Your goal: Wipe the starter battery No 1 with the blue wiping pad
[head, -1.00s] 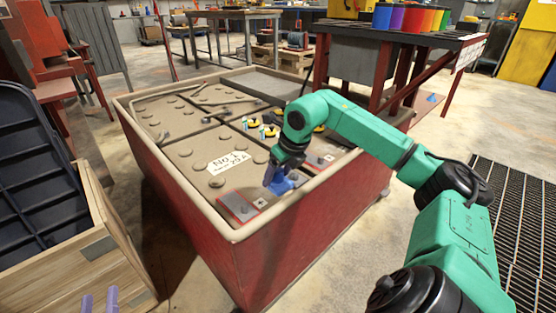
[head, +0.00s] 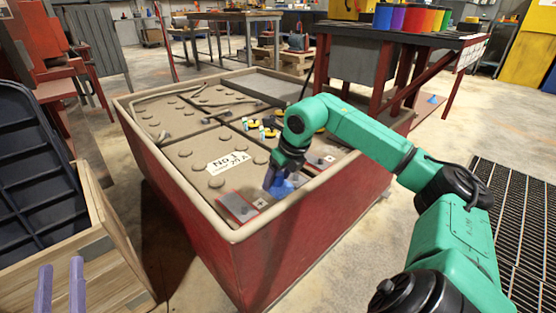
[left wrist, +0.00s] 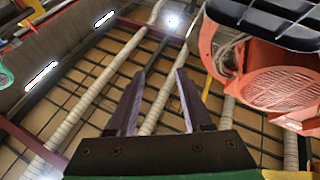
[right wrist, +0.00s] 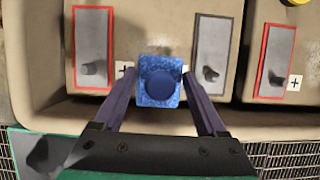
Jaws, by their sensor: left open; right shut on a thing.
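The starter battery No 1 (head: 187,150) is the near dusty-brown block with round caps and a white "No 1" label (head: 227,162), in a red-sided box. My right gripper (head: 281,184) is shut on the blue wiping pad (head: 285,188), low over the near right end of the batteries. In the right wrist view the pad (right wrist: 160,98) sits between the fingers, near a terminal plate with a plus sign (right wrist: 90,48); whether it touches the surface I cannot tell. My left gripper (head: 61,264) is open and empty at the lower left; its fingers (left wrist: 155,88) point at the ceiling.
The box has a raised rim (head: 310,190) around the batteries. A wooden crate (head: 100,262) with a dark blue bin (head: 32,165) stands at the left. A workbench with coloured bins (head: 410,18) stands behind at the right. A floor grating (head: 515,215) lies at the right.

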